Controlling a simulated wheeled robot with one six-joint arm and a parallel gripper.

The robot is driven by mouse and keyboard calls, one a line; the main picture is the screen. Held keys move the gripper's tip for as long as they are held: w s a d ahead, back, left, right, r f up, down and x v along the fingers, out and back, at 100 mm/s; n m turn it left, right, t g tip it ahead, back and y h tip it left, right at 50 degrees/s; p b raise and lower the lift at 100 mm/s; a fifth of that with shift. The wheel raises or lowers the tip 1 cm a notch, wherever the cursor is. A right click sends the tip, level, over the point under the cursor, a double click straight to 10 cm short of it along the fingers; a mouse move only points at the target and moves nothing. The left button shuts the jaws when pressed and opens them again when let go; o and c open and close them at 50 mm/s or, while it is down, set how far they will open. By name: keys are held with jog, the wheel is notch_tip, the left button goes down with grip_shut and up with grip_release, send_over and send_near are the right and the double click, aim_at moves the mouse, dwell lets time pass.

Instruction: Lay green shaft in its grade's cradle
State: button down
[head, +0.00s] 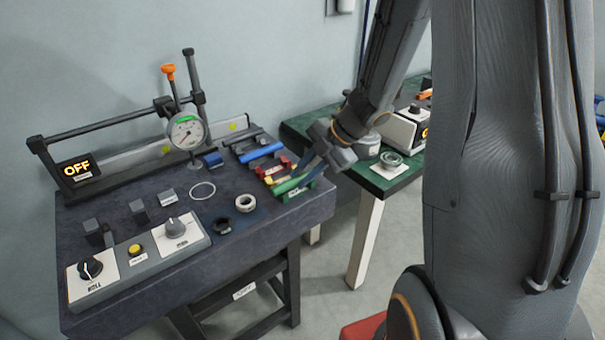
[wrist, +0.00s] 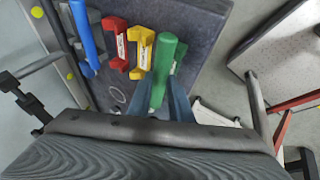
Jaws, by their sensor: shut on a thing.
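The green shaft (wrist: 166,62) is between the two fingers of my gripper (wrist: 165,100) in the wrist view, and they are shut on it. In the head view the green shaft (head: 287,186) shows at the table's right end, below my gripper (head: 312,172). The green cradle (wrist: 180,53) shows partly at the shaft's right side; the shaft overlaps it in view. I cannot tell whether the shaft rests in it. The yellow cradle (wrist: 140,50) and the red cradle (wrist: 117,44) stand to the left, both empty. The dial gauge (head: 186,131) shows a green light.
A blue shaft (wrist: 84,36) lies left of the red cradle. In the head view, a ring nut (head: 245,203), a thin ring (head: 203,190) and a control box (head: 140,258) are on the dark table. A green-topped table (head: 400,185) stands to the right, across a gap.

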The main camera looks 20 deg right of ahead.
jog(key=shift+f, duration=0.3)
jog(key=c, duration=1.5)
grip_release()
jog(key=shift+c, duration=0.2)
jog(key=v, duration=0.7)
jog(key=shift+d+r, duration=0.25)
jog(key=shift+r, duration=0.1)
